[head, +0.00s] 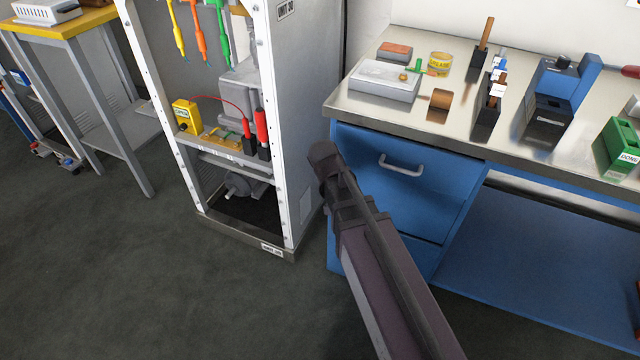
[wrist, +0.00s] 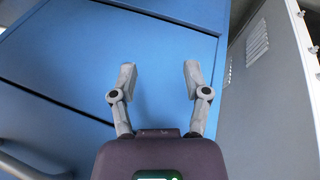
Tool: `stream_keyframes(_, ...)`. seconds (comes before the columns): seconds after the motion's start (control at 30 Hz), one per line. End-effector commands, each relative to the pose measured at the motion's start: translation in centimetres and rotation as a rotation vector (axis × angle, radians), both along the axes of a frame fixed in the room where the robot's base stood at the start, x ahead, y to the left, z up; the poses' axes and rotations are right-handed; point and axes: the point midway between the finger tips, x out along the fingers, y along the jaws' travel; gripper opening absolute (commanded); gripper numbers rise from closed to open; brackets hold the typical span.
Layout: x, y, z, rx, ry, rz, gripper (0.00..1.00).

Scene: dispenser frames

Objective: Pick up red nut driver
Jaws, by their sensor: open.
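A red-handled upright tool (head: 261,127), which looks like the red nut driver, stands in a black holder (head: 264,152) on the shelf of the white dispenser frame. Its lower part is hidden in the holder. The end of my arm is in front of the blue drawer cabinet, right of and below the red tool in the head view; the fingers cannot be made out there. In the wrist view my gripper (wrist: 159,78) is open and empty, facing the blue cabinet front (wrist: 150,35). The red tool does not show in the wrist view.
The white frame (head: 290,110) holds hanging yellow, orange and green tools (head: 222,35) and a yellow box (head: 186,116) with a red lead. A steel-topped bench (head: 450,125) with several items stands right. A yellow-topped table (head: 70,27) stands left. The floor in front is clear.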

Motion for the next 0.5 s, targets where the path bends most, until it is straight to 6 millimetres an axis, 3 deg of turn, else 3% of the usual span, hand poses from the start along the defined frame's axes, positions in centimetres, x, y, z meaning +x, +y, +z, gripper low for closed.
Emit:
stream_keyframes(0.03,-0.9,-1.6,-0.2,0.025,0.027,0.004,0.61)
stream_keyframes(0.2,-2.8,-5.3,-0.9,0.118,0.107,0.051,0.61)
stream_keyframes(0.5,-6.2,-10.0,-1.5,0.284,0.183,0.142,0.61)
